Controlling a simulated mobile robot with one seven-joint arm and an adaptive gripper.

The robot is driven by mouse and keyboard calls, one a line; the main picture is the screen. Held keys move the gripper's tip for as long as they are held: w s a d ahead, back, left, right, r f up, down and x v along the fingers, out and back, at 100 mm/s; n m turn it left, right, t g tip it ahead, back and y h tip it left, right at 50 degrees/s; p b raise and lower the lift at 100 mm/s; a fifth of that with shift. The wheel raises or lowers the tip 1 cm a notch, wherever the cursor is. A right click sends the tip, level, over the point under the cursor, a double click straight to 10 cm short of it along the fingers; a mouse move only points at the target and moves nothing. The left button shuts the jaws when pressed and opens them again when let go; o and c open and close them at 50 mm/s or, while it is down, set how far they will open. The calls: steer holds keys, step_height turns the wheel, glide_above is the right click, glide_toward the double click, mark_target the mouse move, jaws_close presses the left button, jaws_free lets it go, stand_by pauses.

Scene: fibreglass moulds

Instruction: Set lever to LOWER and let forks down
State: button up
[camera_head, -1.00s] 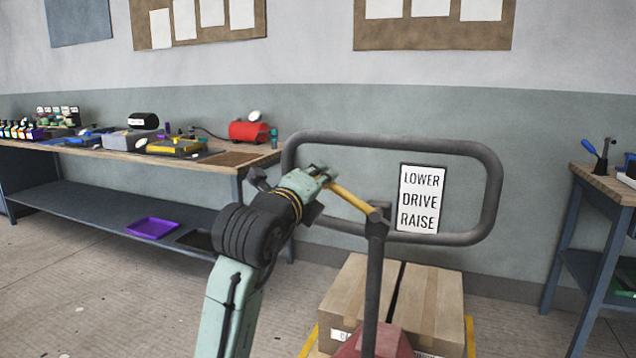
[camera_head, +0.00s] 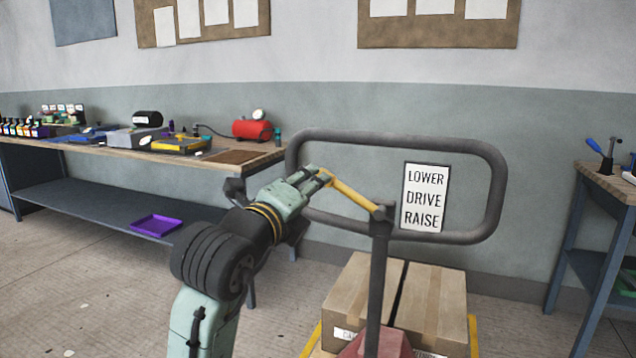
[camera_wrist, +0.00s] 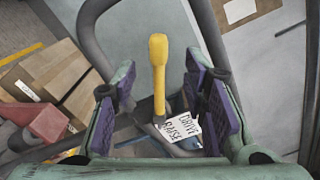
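The yellow lever (camera_head: 350,194) slopes up and left from a dark pivot on the pallet truck's handle post (camera_head: 378,270). A white sign (camera_head: 425,197) beside it reads LOWER, DRIVE, RAISE from top to bottom. My gripper (camera_head: 318,175) is at the lever's free end in the head view. In the wrist view my gripper (camera_wrist: 155,75) is open, with purple-padded fingers on either side of the lever (camera_wrist: 159,75) and visible gaps to it. The forks are hidden under the load; their height cannot be told.
The truck's grey loop handle (camera_head: 400,137) surrounds the lever area. Cardboard boxes (camera_head: 432,300) sit on the truck behind the post. A workbench (camera_head: 150,146) with tools stands at left, another bench (camera_head: 612,188) at right. Open floor lies at front left.

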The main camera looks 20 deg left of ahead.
steer(key=shift+s, duration=2.4)
